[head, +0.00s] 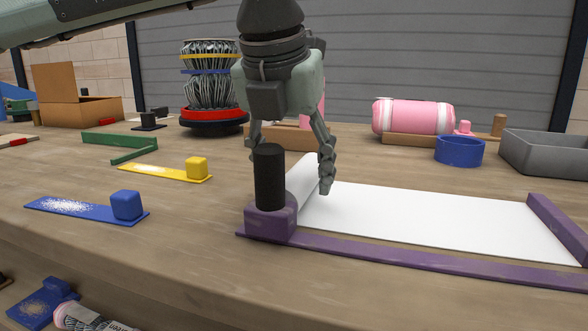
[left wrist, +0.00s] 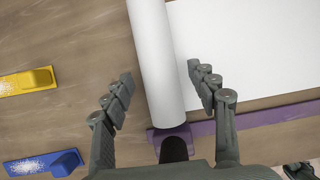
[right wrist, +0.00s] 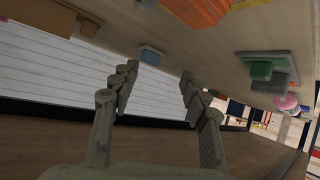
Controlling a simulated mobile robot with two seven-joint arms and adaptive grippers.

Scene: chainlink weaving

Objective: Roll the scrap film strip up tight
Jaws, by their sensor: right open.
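The white film strip (head: 430,214) lies flat on the bench inside a purple frame (head: 420,258). Its left end is curled into a roll (head: 303,183), partly hidden behind a black post (head: 269,177) on the frame's corner block. In the left wrist view the roll (left wrist: 157,65) runs between the two fingers, with gaps on both sides. My left gripper (head: 291,168) points down, open, with its fingers either side of the roll. My right gripper (right wrist: 158,85) is open and empty in the right wrist view, away from the strip.
A yellow strip tool (head: 165,172) and a blue one (head: 90,209) lie to the left, with a green bracket (head: 120,147) behind. A blue ring (head: 459,151), a pink roll (head: 413,117) and a grey tray (head: 545,151) stand at the back right. Bare bench lies in front of the frame.

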